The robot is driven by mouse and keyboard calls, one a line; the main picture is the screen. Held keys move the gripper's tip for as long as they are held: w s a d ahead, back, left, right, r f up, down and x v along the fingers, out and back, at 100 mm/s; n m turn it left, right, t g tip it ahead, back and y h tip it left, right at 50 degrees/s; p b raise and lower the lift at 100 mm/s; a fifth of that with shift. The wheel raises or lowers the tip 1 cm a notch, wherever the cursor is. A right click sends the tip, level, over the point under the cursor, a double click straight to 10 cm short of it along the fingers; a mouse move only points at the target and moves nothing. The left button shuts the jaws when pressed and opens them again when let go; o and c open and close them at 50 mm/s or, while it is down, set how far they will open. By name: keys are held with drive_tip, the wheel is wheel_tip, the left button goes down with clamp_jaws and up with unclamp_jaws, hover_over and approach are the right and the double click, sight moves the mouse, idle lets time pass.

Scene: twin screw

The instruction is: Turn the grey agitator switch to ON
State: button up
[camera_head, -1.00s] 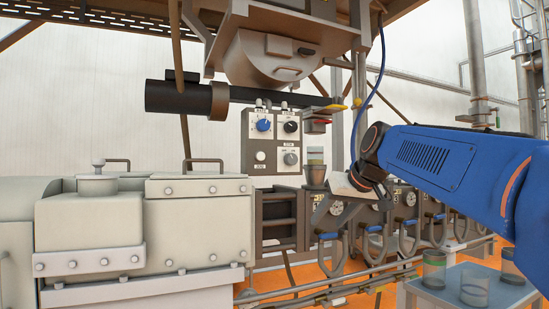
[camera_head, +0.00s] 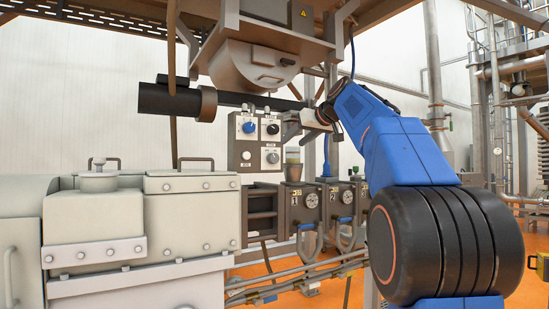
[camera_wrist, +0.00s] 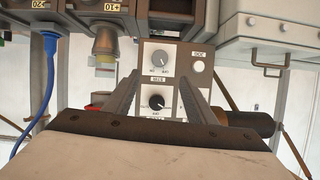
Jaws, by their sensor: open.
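The grey switch (camera_head: 272,158) is at the lower right of the control panel (camera_head: 234,140), below a black knob (camera_head: 272,129). In the upside-down wrist view the grey switch (camera_wrist: 159,58) is near the top, beyond the fingertips, and the black knob (camera_wrist: 156,101) is between the fingers. My gripper (camera_head: 291,126) is just right of the panel in the head view, level with the black knob. In the wrist view my gripper (camera_wrist: 160,77) is open and empty, fingers spread either side of the panel. No contact with the switch is visible.
A blue knob (camera_head: 249,127) and a white button (camera_head: 246,155) are on the panel's left side. A cup-like part (camera_head: 292,171) sits below right of the panel. A dark horizontal cylinder (camera_head: 165,100) extends above left. Gauge boxes (camera_head: 303,205) stand below right.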

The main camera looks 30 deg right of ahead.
sight(277, 158)
drive_tip(key=x, duration=1.4)
drive_tip(key=shift+w+f, duration=0.1)
drive_tip(key=shift+f, duration=0.1)
drive_tip(key=c, duration=1)
drive_tip(key=shift+c, duration=0.2)
drive_tip(key=shift+d+m, duration=0.1)
drive_tip(key=shift+m, duration=0.2)
drive_tip(key=m+y, duration=0.2)
drive_tip(key=m, duration=0.1)
drive_tip(key=shift+d+f+m+y, duration=0.1)
drive_tip(key=shift+d+m+y, duration=0.2)
drive_tip(key=shift+y, duration=0.1)
drive_tip(key=m+t+y, duration=0.1)
drive_tip(key=m+y, duration=0.1)
drive_tip(key=m, duration=0.2)
drive_tip(key=shift+f, duration=0.2)
drive_tip(key=shift+m, duration=0.3)
